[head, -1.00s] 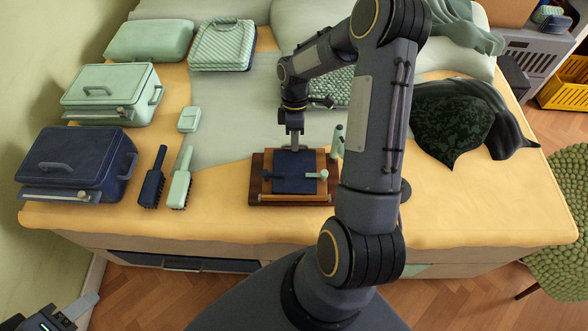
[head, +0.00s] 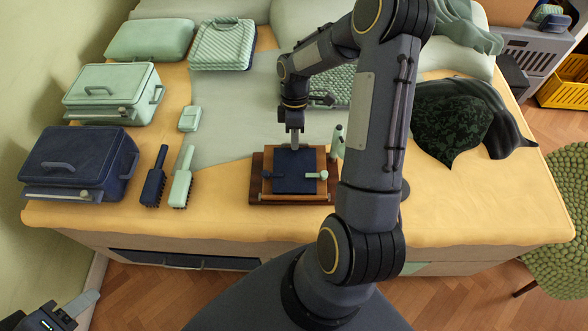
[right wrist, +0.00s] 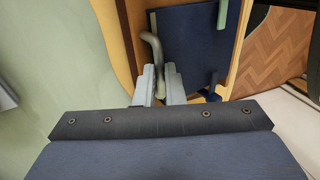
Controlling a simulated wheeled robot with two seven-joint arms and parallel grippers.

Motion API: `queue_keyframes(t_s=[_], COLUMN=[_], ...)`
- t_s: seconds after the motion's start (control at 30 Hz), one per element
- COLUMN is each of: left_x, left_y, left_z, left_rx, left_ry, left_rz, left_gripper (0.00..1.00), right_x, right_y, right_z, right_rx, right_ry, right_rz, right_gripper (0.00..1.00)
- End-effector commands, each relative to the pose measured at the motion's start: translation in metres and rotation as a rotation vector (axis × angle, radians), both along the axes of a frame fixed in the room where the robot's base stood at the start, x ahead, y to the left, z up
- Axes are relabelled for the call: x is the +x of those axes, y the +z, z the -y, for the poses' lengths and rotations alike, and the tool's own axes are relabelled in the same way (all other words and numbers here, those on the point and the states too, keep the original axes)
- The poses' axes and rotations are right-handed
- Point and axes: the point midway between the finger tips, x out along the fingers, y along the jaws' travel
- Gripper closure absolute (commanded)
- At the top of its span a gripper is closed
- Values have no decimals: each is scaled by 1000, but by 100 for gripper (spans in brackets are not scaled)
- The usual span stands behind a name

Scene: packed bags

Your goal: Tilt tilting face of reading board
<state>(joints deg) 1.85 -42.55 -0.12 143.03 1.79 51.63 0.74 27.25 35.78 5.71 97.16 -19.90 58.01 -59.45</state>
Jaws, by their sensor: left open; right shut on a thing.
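The reading board (head: 258,197) lies on the bed near its front edge, with a wooden base and a dark blue tilting face (head: 295,172). A small dark blue knob and a pale green knob sit along the face's front. My right gripper (head: 295,147) is at the board's far edge, pointing down. In the right wrist view its fingers (right wrist: 160,88) are shut on a curved grey-green handle (right wrist: 153,50) beside the blue face (right wrist: 190,45). My left gripper (head: 72,312) is open and empty at the lower left, away from the bed.
A navy case (head: 75,165), a green case (head: 110,92) and two brushes (head: 154,178) (head: 181,180) lie left of the board. A small green box (head: 190,118) lies behind them. A dark patterned cloth (head: 455,120) lies right. My right arm hides part of the bed.

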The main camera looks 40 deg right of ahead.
Motion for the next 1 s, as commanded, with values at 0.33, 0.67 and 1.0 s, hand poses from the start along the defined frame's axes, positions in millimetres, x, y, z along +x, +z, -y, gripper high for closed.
queue_keyframes(t_s=[0.33,0.67,1.0], left_x=[0,0,0], left_y=[7,10,13], left_z=[0,0,0], left_rx=[0,0,0], left_ry=[0,0,0], left_rz=[0,0,0], left_gripper=[52,52,52], right_x=[-7,-10,-13], right_y=[10,14,18], right_z=[-6,-9,-11], right_rx=[6,6,7], right_ry=[2,2,2], right_rz=[-10,-10,-11], right_gripper=[100,100,100])
